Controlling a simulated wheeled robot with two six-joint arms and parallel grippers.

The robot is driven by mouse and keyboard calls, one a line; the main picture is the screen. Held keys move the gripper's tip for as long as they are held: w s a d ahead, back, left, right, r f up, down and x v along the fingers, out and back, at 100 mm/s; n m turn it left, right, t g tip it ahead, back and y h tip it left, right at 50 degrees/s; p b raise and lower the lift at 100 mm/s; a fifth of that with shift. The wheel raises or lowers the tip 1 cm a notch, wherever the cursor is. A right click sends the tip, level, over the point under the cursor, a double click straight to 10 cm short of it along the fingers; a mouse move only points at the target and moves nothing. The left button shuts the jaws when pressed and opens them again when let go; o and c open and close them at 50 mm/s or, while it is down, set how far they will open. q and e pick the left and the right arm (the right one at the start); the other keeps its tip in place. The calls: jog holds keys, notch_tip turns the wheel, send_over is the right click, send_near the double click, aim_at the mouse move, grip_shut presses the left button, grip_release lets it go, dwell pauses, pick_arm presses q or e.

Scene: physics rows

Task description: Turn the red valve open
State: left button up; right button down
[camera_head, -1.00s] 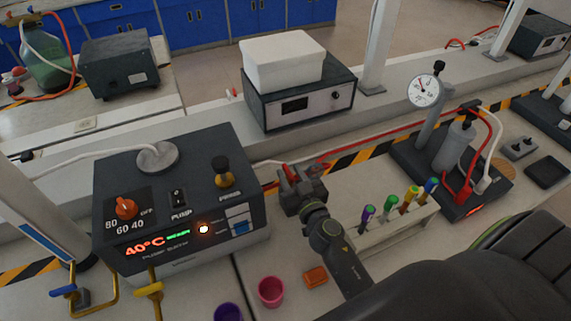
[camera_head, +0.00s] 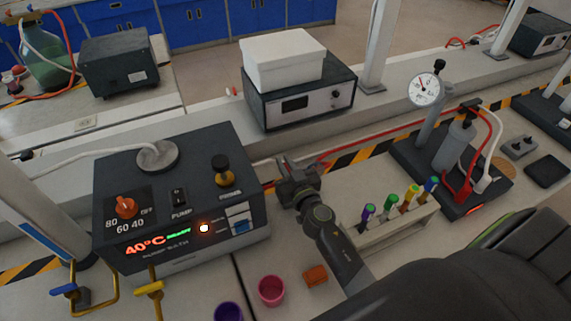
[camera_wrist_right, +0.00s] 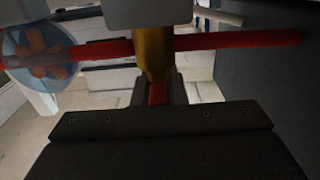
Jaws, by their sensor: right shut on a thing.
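My right gripper (camera_head: 290,180) is beside the right side of the dark water bath box (camera_head: 180,195). In the right wrist view, its jaws (camera_wrist_right: 157,92) are shut on the red valve handle (camera_wrist_right: 158,93), of which a narrow strip shows between the fingers. The handle meets a brass valve body (camera_wrist_right: 153,50). A red hose (camera_wrist_right: 240,40) runs to both sides of the body. In the head view the gripper hides the valve. My left gripper is not in view.
A rack (camera_head: 395,225) with several colour-capped tubes stands right of my forearm. A pink cup (camera_head: 271,291) and an orange block (camera_head: 315,276) are in front. A white-topped instrument (camera_head: 300,100) stands behind. A round flow indicator (camera_wrist_right: 40,58) is at left in the wrist view.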

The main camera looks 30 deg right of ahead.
jog(key=n+y+p, duration=0.1)
jog(key=n+y, duration=0.1)
jog(key=y, duration=0.1)
jog(key=shift+a+r+p, duration=0.1)
jog(key=shift+p, duration=0.3)
jog(key=shift+a+n+y+p, duration=0.1)
jog(key=shift+n+y+p, duration=0.3)
jog(key=shift+y, duration=0.5)
jog(key=c, duration=1.5)
grip_release()
jog(key=shift+o, duration=0.2)
notch_tip(320, 180, up, 10)
jog(key=p, duration=0.8)
jog(key=shift+o, duration=0.5)
